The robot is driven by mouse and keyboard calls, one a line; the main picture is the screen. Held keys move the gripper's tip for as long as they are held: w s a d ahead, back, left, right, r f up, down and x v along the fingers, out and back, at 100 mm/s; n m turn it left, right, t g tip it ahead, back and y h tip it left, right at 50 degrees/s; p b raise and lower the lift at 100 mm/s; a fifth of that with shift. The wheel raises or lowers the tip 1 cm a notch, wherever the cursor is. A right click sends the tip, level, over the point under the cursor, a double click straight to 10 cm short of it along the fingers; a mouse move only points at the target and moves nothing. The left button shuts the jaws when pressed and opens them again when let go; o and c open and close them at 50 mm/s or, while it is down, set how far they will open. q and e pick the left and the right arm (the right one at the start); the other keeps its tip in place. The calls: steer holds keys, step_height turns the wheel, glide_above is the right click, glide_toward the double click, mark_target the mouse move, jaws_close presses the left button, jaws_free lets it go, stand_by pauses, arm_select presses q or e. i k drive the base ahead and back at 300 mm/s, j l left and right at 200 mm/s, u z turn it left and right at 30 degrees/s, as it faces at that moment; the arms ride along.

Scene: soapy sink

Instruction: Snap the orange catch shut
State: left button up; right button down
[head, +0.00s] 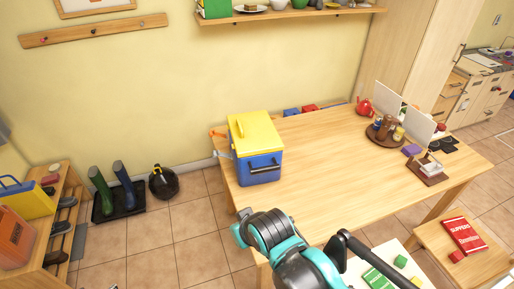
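A cool box with a blue body (259,171) and a yellow lid (254,130) stands on the left end of the wooden table. The lid looks down on the body. A small orange piece (217,132) sticks out at the box's left side, near the lid's height; it looks like the orange catch, standing out from the wall. A pale blue piece shows below it. Most of that left side is turned away from view. Part of my arm rises from the bottom edge in front of the table. Neither gripper can be made out.
The wooden table (318,165) is bare right of the box. A round tray (386,139) with jars, a red teapot (365,107) and white upright panels stand at its right end. Boots (101,188) and a dark round pot (163,183) are on the floor at left.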

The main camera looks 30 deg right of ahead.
mark_target(211, 133)
steer(key=i+z, duration=0.1)
steer(key=z, duration=0.4)
steer(key=j+z, duration=0.1)
steer(key=z, duration=0.4)
steer(key=i+j+z, duration=0.1)
steer(key=z, duration=0.4)
steer(key=j+z, duration=0.1)
steer(key=z, duration=0.4)
steer(key=i+j+z, duration=0.1)
steer(key=j+z, duration=0.2)
steer(key=j, duration=0.3)
steer(key=j+z, duration=0.25)
steer(key=j, duration=0.35)
steer(key=j+z, duration=0.3)
steer(key=j, duration=0.35)
steer(key=j+z, duration=0.25)
steer(key=j, duration=0.35)
steer(key=k+j+z, duration=0.3)
steer(key=j, duration=0.3)
steer(key=i+j, duration=0.05)
steer(key=i, duration=0.05)
